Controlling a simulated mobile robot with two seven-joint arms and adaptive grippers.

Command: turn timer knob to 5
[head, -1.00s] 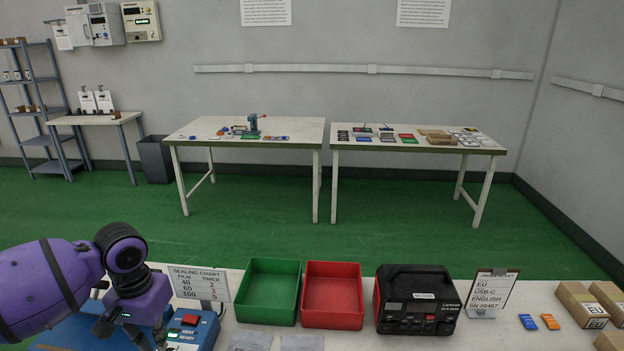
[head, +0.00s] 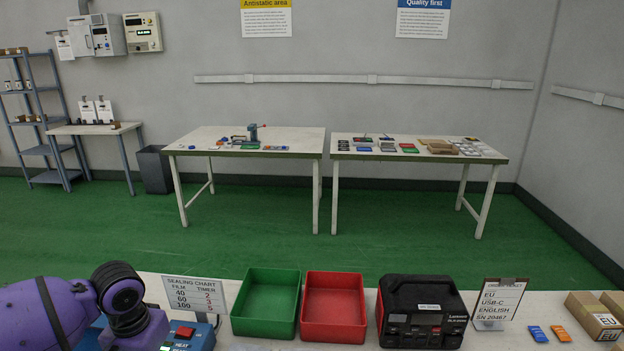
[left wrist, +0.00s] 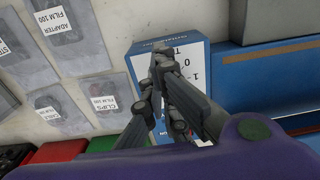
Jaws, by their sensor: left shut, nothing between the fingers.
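A blue sealer box (head: 200,336) with a red button stands at the bottom left of the head view, partly hidden by my purple left arm. In the left wrist view, a blue panel (left wrist: 201,42) carries a white timer label (left wrist: 191,78) with a "0" and a "1" readable. My left gripper (left wrist: 161,56) is shut and empty, its fingertips in front of that label. The timer knob is not clearly seen; the fingers cover part of the label. I cannot tell whether they touch it. My right gripper is in neither view.
A sealing chart (head: 195,295) stands behind the sealer, listing film 40, 60, 100. A green bin (head: 266,325), a red bin (head: 331,327) and a black power station (head: 421,300) stand to the right. Labelled bags (left wrist: 62,35) lie beside the sealer in the left wrist view.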

